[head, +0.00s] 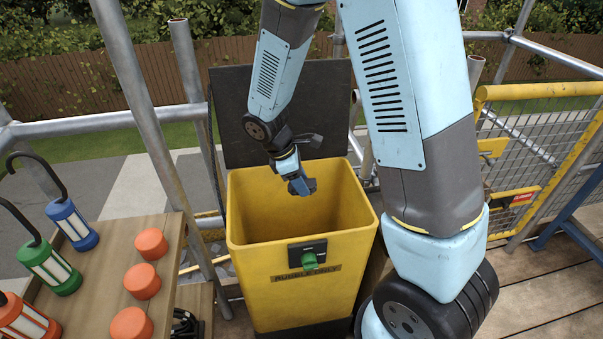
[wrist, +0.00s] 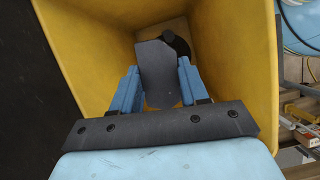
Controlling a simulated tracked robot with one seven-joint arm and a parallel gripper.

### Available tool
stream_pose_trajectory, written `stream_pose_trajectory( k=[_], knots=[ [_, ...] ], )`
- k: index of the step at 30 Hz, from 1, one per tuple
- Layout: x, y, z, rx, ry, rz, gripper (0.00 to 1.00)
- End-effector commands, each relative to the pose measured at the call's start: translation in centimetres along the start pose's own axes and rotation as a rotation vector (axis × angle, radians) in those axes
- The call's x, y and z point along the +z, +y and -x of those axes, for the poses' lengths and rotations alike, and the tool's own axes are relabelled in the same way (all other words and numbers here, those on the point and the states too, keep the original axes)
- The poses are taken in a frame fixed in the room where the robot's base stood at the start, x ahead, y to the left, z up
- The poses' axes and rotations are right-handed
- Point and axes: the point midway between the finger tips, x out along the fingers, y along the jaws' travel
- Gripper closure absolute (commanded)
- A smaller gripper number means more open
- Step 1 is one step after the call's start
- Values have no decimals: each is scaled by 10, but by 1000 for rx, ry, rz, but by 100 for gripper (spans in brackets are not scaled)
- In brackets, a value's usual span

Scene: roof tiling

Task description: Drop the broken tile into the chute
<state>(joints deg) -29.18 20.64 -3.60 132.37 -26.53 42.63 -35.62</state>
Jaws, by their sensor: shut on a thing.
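The chute (head: 300,250) is a yellow, open-topped bin with a "RUBBLE" label and a small green part on its front. Its black lid (head: 285,110) stands raised behind it. My gripper (head: 300,186) hangs inside the mouth of the chute, just below the back rim. In the wrist view, my gripper's blue fingers (wrist: 157,84) are shut on the broken tile (wrist: 157,68), a flat dark grey slab with an uneven lower edge. The tile is over the inside of the chute, between its yellow walls (wrist: 90,50).
Scaffold poles (head: 140,95) stand close behind and left of the chute. A yellow mesh gate (head: 545,150) is at the right. A dark rounded thing (wrist: 178,45) shows inside the chute.

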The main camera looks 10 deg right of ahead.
Motion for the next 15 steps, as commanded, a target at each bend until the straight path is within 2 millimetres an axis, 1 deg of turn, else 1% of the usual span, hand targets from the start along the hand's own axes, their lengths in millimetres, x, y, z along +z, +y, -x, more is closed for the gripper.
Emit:
stream_pose_trajectory(
  k=[3, 6, 15],
  knots=[
    [-4, -1, -8, 0, -2, 4, 92],
    [-6, -1, -12, 1, 0, 5, 92],
    [-8, -1, -13, 2, 0, 5, 92]
  ],
)
